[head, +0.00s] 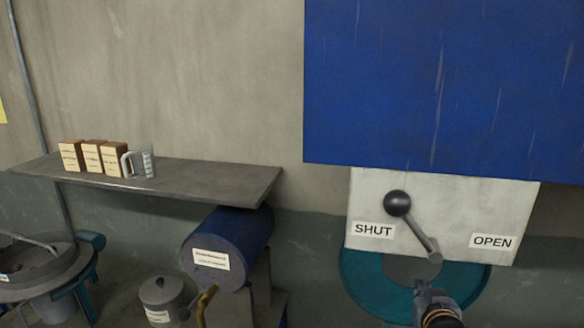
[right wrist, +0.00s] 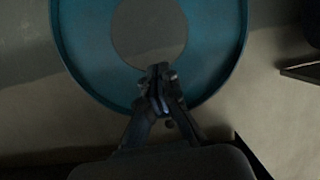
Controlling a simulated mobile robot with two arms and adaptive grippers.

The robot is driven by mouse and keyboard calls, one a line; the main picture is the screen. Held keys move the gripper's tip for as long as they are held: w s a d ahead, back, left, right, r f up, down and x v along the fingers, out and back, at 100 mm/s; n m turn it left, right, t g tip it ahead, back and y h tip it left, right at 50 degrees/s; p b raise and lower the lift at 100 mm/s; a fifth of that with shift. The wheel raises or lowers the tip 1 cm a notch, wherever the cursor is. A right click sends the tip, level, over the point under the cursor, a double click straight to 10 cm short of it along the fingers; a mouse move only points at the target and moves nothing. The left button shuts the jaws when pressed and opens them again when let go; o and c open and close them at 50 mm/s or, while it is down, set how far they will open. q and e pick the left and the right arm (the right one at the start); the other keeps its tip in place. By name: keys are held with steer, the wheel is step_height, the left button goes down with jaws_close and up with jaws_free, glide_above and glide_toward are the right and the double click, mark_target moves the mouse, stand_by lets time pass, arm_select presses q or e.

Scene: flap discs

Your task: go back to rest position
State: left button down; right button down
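My right gripper (head: 432,292) is at the lower right of the head view, below a lever (head: 417,228) with a dark ball knob (head: 397,203). The knob is on the side of the SHUT label (head: 373,230), away from the OPEN label (head: 492,241). The gripper is apart from the knob. In the right wrist view, the fingers of the right gripper (right wrist: 160,88) are together, with nothing seen between them. A teal ring (right wrist: 225,70) lies beyond them; it also shows in the head view (head: 361,283). My left gripper is not in view.
A large blue panel (head: 440,80) hangs above the pale lever plate (head: 470,200). A grey shelf (head: 215,182) holds several small boxes (head: 92,157) and a clear jug (head: 140,161). Below are a blue drum (head: 210,252), a lidded pot (head: 162,296) and a round pan (head: 35,265).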

steer(key=s+a+f+n+g+y, duration=0.1)
steer(key=s+a+f+g, duration=0.15)
steer(key=s+f, duration=0.45)
steer(key=s+a+f+n+g+y, duration=0.1)
steer(key=s+a+f+g, duration=0.15)
steer(key=s+f, duration=0.45)
steer(key=s+a+f+n+g+y, duration=0.1)
steer(key=s+a+f+g, duration=0.15)
steer(key=s, duration=0.75)
steer(key=s+a+f+n+g, duration=0.1)
steer(key=s+a+f+g, duration=0.15)
steer(key=s, duration=0.75)
step_height(320, 180, down, 31)
steer(key=g+b, duration=0.2)
steer(key=b, duration=0.5)
steer(key=s+d+f+b, duration=0.1)
steer(key=s+f+b, duration=0.1)
steer(key=s+f, duration=0.4)
steer(key=s+d+f+b, duration=0.1)
steer(key=s+f+b, duration=0.2)
steer(key=s+f, duration=0.3)
steer(key=s+d+f+g+b, duration=0.1)
steer(key=s+f, duration=0.5)
steer(key=f, duration=0.8)
steer(key=shift+b, duration=0.75)
